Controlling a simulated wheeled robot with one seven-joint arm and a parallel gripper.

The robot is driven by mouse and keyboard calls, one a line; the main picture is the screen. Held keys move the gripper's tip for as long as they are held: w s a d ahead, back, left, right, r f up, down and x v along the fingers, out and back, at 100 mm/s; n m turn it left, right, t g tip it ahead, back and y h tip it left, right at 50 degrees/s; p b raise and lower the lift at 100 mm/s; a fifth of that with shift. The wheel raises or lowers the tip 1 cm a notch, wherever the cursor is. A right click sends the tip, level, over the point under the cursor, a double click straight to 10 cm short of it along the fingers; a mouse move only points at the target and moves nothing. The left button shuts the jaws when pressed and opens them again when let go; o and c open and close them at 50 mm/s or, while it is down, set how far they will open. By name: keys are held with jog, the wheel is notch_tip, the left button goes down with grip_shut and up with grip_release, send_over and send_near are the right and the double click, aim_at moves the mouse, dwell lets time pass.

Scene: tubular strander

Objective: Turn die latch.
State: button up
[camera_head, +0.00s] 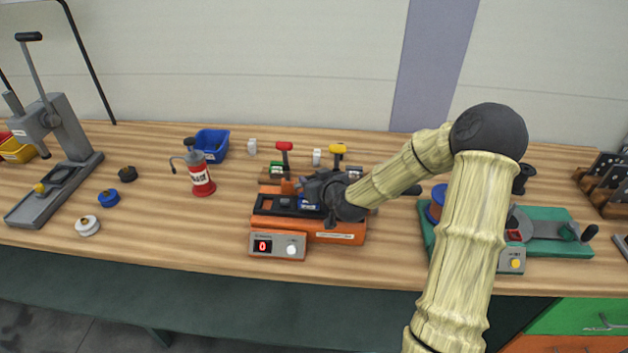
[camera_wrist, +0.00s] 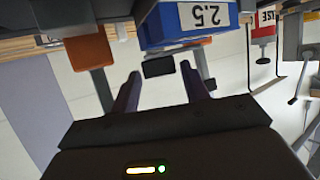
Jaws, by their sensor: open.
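The orange machine (camera_head: 335,233) stands on the bench in the middle of the head view. A blue block (camera_head: 309,204) sits on it; the wrist view shows this block (camera_wrist: 160,28) with a white "2.5" label. My gripper (camera_head: 312,190) is over the machine, close to the blue block, and partly hides it. In the wrist view my gripper (camera_wrist: 160,78) is open, with a small black piece (camera_wrist: 159,67) showing between its fingertips. I cannot tell whether they touch it. An orange block (camera_wrist: 89,52) is left of the fingers. I cannot tell for sure which part is the die latch.
A red-topped lever (camera_head: 284,148) and a yellow-topped lever (camera_head: 338,151) stand behind the machine. A red bottle (camera_head: 200,180) and a blue bin (camera_head: 212,142) are to the left. A green machine (camera_head: 555,240) is to the right. Bare bench lies between bottle and orange machine.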

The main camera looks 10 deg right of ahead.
jog(key=shift+w+a+f, duration=0.1)
jog(key=shift+w+f, duration=0.05)
jog(key=shift+w, duration=0.2)
jog(key=c, duration=0.7)
jog(key=shift+a+m+h+b, duration=0.1)
jog(key=shift+m+h+b, duration=0.2)
jog(key=shift+h+b, duration=0.1)
jog(key=shift+a+m+h+b, duration=0.2)
jog(key=shift+m+h+b, duration=0.55)
jog(key=shift+m+h, duration=0.3)
jog(key=shift+a+m+h, duration=0.1)
jog(key=shift+m+h, duration=1.45)
jog(key=shift+h, duration=0.4)
jog(key=shift+g, duration=0.3)
